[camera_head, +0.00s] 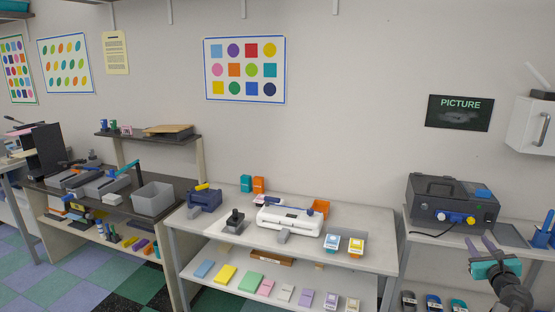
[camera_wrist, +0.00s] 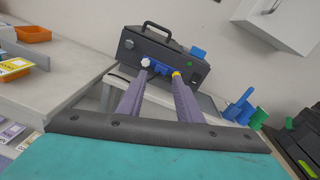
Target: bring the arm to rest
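My gripper (camera_head: 479,248) is at the lower right in the head view, raised in front of the right-hand bench. Its two purple-grey fingers stand apart with nothing between them. In the wrist view the open fingers (camera_wrist: 161,74) point towards a dark grey machine (camera_wrist: 160,60) with a carry handle and blue and yellow knobs. The machine also shows in the head view (camera_head: 452,203), standing on the bench behind my gripper. The fingertips overlap its front in the wrist view; I see no grip on it. The teal body of my gripper fills the bottom of the wrist view.
The middle table (camera_head: 370,250) holds a white machine (camera_head: 290,220), a blue device (camera_head: 204,200) and small labelled boxes. The right bench (camera_head: 415,232) holds blue items (camera_head: 545,232) beside my gripper. A white wall cabinet (camera_head: 535,125) hangs above. A tiled floor (camera_head: 85,275) shows at left.

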